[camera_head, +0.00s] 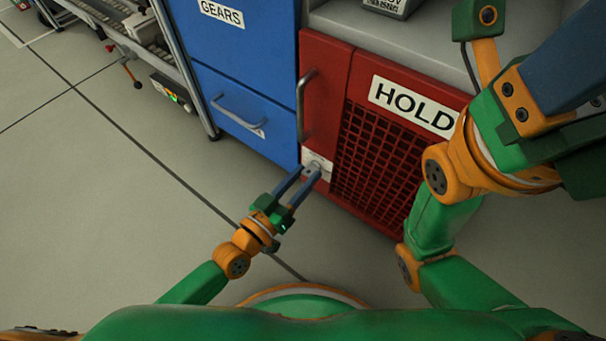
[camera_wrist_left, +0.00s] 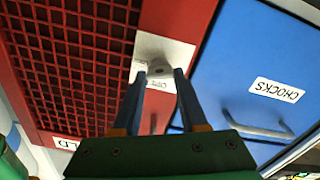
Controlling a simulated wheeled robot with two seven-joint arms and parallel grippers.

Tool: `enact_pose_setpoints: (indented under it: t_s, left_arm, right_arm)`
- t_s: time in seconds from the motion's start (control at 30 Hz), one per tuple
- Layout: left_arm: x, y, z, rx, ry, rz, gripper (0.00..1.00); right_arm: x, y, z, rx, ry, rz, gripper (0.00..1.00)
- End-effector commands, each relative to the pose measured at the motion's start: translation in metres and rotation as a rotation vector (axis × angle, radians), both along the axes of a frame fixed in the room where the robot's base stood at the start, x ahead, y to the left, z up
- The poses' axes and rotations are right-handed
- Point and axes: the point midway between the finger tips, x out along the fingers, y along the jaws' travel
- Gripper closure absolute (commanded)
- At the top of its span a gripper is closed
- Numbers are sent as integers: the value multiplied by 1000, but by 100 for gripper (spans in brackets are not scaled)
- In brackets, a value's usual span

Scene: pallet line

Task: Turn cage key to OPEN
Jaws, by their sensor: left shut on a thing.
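The red cage (camera_head: 384,160) has a mesh door with a HOLD label and a pale plate (camera_head: 316,162) at its lower left corner. A small grey key (camera_wrist_left: 160,68) sits on this plate, with part of its lettering showing in the left wrist view. My left gripper (camera_head: 305,176) reaches up to the plate, its two blue-grey fingers shut on the key from either side. The fingers hide part of the key in the head view, and its exact angle is hard to read. My right gripper (camera_head: 568,65) is raised at the right edge, its fingertips cut off.
A blue cabinet with a GEARS label (camera_head: 221,13) and a drawer handle (camera_head: 238,112) stands left of the cage. A vertical handle (camera_head: 304,105) runs up beside the mesh. The floor at left is clear.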

Motion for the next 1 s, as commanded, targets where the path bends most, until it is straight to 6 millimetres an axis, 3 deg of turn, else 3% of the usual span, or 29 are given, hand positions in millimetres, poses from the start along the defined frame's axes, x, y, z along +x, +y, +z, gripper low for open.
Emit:
enact_pose_setpoints:
  t_s: [1.0]
  left_arm:
    - [1, 2, -3, -764, 555, 0, 100]
  right_arm:
    - [2, -1, 1, 1, 8, -1, 0]
